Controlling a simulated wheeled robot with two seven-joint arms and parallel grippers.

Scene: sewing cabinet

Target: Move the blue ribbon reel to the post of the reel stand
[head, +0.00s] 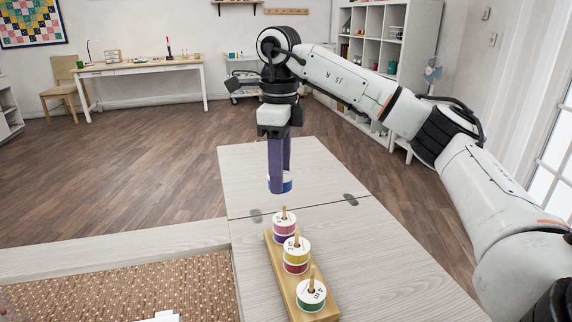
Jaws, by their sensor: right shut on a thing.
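The blue ribbon reel (287,183) is held between the purple fingers of my right gripper (280,184), which points straight down. The fingers cover much of the reel, and it is in the air above the far end of the reel stand. The wooden reel stand (271,262) lies on the pale table with several upright posts. The far post (284,212) passes through a pink reel on a purple one. The middle post carries a yellow reel (297,250) on a red one. The near post carries a green reel (311,299). My left gripper is not in view.
The pale wooden tabletop (390,270) is clear to the right of the stand. A hinged seam with dark hinges (351,199) crosses it behind the stand. A woven brown mat (120,290) lies at the lower left, with a white object (160,317) at its near edge.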

